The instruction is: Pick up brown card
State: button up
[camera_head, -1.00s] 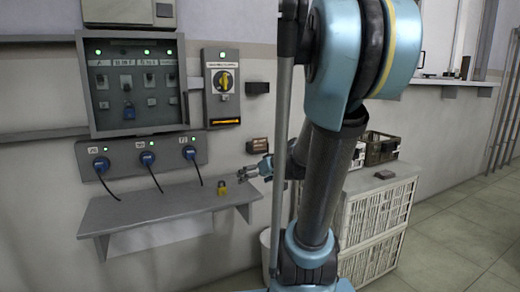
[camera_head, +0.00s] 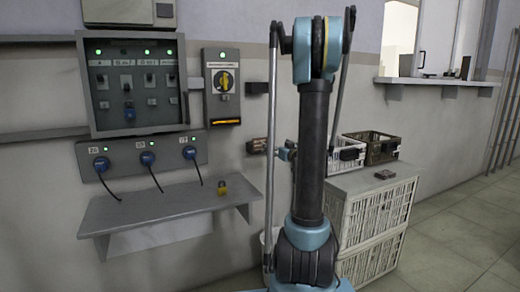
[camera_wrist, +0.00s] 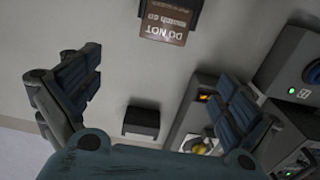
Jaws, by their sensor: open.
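The brown card (camera_head: 257,146) is on the wall to the right of the socket panel in the head view. In the wrist view the brown card (camera_wrist: 165,27) shows at the top, upside down, with white lettering that includes "DO NOT". My gripper (camera_wrist: 158,85) is open and empty, its two fingers spread wide at left and right. The card lies beyond the fingertips, apart from them. In the head view my gripper (camera_head: 286,153) is just right of the card and largely hidden behind my arm.
A black wall box (camera_head: 258,88) sits above the card; a rotary switch box (camera_head: 222,110) is to its left. A grey shelf (camera_head: 150,215) holds a yellow padlock (camera_head: 222,188). White crates (camera_head: 378,215) stand at right, with a small dark block (camera_head: 384,174) on top.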

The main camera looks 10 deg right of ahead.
aim_at(260, 139)
jog(key=x, duration=1.6)
jog(key=shift+w+a+f, duration=0.1)
jog(key=shift+w+a, duration=0.15)
jog(key=c, duration=1)
